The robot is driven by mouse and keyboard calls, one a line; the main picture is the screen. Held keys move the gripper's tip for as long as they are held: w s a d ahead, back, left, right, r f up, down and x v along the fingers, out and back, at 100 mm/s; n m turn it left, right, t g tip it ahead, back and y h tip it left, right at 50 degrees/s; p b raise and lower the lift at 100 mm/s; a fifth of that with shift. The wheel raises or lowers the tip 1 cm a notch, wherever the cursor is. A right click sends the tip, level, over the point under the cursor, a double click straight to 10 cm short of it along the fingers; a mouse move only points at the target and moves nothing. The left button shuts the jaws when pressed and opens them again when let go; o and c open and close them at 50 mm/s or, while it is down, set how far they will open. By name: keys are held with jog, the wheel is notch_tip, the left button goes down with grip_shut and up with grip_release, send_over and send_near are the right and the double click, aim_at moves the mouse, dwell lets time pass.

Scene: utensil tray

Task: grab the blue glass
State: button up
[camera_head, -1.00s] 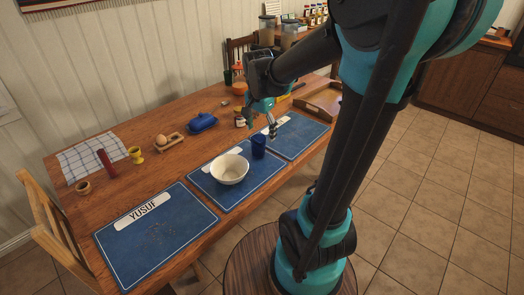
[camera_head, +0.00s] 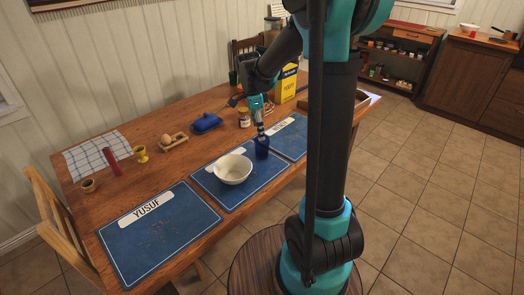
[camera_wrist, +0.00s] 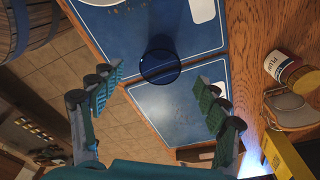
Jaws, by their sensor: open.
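The blue glass (camera_head: 262,148) stands upright on the middle blue placemat (camera_head: 245,190), just right of the white bowl (camera_head: 233,169). In the wrist view the glass (camera_wrist: 160,66) shows from above as a dark blue round rim, beyond and between my fingertips. My gripper (camera_head: 261,128) is just above the glass in the head view. In the wrist view my gripper (camera_wrist: 160,88) has its two fingers spread wide apart with nothing between the pads. Whether a finger touches the glass cannot be told.
A jar (camera_head: 244,118), a yellow box (camera_head: 288,85) and a blue butter dish (camera_head: 206,122) stand behind the glass. The jar (camera_wrist: 284,68) and box (camera_wrist: 288,158) lie right in the wrist view. The placemat marked YUSUF (camera_head: 160,245) is clear of dishes.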

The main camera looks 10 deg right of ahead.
aim_at(262, 148)
jog(key=f, duration=0.2)
jog(key=d+f, duration=0.1)
jog(key=f, duration=0.5)
jog(key=shift+w+d, duration=0.15)
jog(key=shift+d, duration=0.05)
jog(key=c, duration=1.4)
jog(key=shift+r, duration=0.1)
